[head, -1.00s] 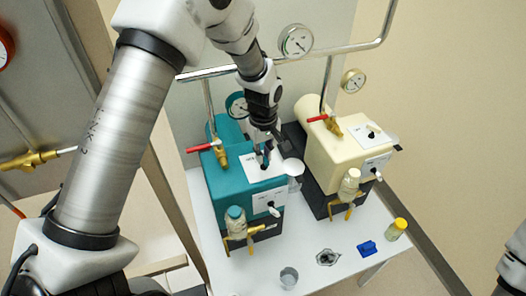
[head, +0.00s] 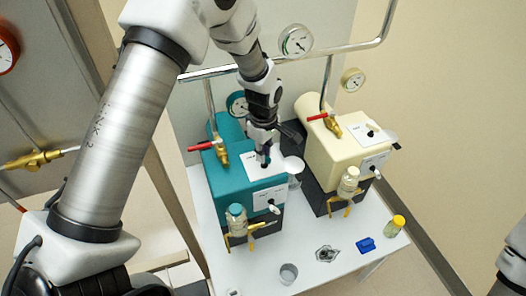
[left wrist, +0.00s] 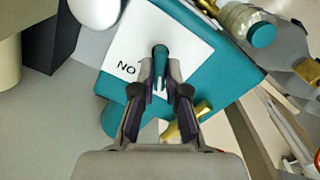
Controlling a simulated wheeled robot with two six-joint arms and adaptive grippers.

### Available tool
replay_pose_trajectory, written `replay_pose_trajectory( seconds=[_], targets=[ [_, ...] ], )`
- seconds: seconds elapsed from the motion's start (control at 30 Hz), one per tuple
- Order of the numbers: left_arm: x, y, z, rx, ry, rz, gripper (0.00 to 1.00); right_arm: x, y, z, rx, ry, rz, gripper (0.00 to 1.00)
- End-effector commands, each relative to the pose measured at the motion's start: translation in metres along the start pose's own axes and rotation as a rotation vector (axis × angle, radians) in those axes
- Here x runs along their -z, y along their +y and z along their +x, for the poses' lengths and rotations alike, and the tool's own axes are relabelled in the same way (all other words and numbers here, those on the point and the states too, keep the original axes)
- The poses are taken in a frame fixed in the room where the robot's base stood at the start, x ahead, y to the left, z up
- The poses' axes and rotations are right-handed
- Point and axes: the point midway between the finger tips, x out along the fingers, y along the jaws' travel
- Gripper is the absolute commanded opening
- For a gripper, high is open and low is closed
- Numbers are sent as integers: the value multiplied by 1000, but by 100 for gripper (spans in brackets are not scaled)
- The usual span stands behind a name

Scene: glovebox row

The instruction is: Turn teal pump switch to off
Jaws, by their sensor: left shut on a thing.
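The teal pump (head: 222,180) stands on the white table, with a white plate on its top. My left gripper (head: 264,160) is above this plate, pointing down. In the left wrist view the teal switch lever (left wrist: 159,54) rises from the white plate (left wrist: 140,35). The left gripper (left wrist: 160,82) is shut on the lever there. Letters that read "NO" in this view, possibly ON upside down, stand beside the lever. The fingers cover part of the plate, and the lever is mostly hidden in the head view. My right gripper is out of view.
A cream pump (head: 325,140) stands close on the right. A red-handled valve (head: 221,152) rises at the teal pump's left. Bottles hang on both pump fronts. A clear cup (head: 288,274), a blue item (head: 365,244) and a yellow-capped jar (head: 394,226) are on the front table.

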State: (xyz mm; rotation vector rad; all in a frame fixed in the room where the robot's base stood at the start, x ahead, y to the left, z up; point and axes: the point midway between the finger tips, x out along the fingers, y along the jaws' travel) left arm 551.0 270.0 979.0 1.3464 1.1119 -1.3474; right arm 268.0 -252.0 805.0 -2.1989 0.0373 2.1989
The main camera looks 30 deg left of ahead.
Motion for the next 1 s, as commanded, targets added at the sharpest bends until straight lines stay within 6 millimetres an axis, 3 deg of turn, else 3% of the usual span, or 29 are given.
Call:
replay_pose_trajectory(
  seconds=[0.1, 0.13, 0.2, 0.57, 0.67, 1.0],
  targets=[
    [-1, -3, 3, 10, -3, -3, 0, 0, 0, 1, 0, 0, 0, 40],
    [-1, -3, 3, 10, -3, -3, 16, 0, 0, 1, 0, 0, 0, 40],
    [-1, -3, 3, 9, -3, -2, 38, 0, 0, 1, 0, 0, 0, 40],
    [0, 0, -4, 1, 0, 0, 38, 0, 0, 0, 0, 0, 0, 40],
    [0, 0, -19, 0, 0, 0, 38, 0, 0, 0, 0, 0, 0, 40],
    [-2, 1, -101, 1, 1, 0, 38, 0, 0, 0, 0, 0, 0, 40]
  ],
)
